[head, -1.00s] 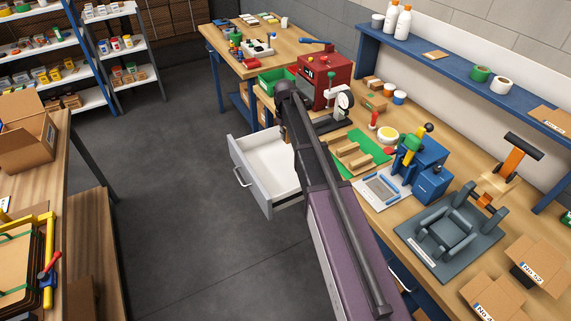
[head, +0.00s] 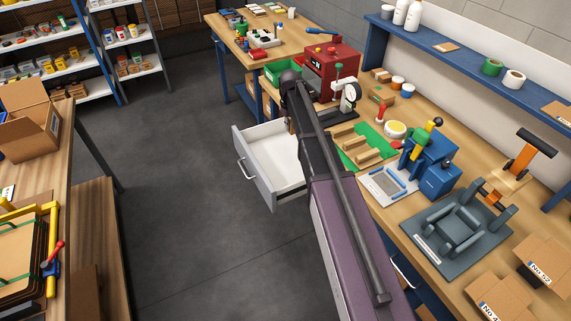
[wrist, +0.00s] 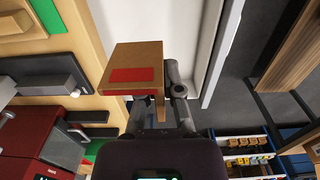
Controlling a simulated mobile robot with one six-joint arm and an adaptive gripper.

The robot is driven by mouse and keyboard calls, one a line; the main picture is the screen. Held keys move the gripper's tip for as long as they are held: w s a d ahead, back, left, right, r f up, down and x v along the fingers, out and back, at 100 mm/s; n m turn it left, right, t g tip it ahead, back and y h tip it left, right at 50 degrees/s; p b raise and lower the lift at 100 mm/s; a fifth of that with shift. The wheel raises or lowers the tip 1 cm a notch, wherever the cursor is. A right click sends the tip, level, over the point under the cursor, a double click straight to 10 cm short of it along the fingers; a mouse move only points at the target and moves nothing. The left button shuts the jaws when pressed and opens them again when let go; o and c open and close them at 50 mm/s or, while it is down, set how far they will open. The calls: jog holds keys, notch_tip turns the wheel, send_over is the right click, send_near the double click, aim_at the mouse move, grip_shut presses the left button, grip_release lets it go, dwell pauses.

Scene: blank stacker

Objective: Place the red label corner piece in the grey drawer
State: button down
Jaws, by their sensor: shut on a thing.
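The corner piece (wrist: 130,78) is a brown block with a red label (wrist: 131,75), close up in the wrist view. My gripper (wrist: 160,108) is shut on it, with the fingers at its lower right edge. The grey drawer (head: 256,176) is pulled out from the workbench in the head view, with a white interior that looks empty where visible. Its white inside and edge also show in the wrist view (wrist: 190,42), beyond the piece.
The workbench (head: 405,222) carries a red machine (head: 330,72), a dial gauge stand (head: 350,97), a green mat with wooden blocks (head: 379,157) and a blue press (head: 428,155). A green bin (head: 282,72) stands behind my arm. The floor left of the drawer is clear.

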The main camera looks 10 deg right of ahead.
jog(key=b, duration=1.5)
send_over(290, 178)
notch_tip(290, 178, down, 15)
jog(key=shift+f, duration=0.2)
jog(key=shift+f, duration=0.1)
notch_tip(290, 178, down, 6)
jog(key=b, duration=0.6)
jog(key=shift+f, duration=0.15)
jog(key=shift+f+b, duration=1.8)
jog(key=shift+b, duration=0.1)
jog(key=shift+f, duration=0.15)
jog(key=c, duration=0.8)
grip_release()
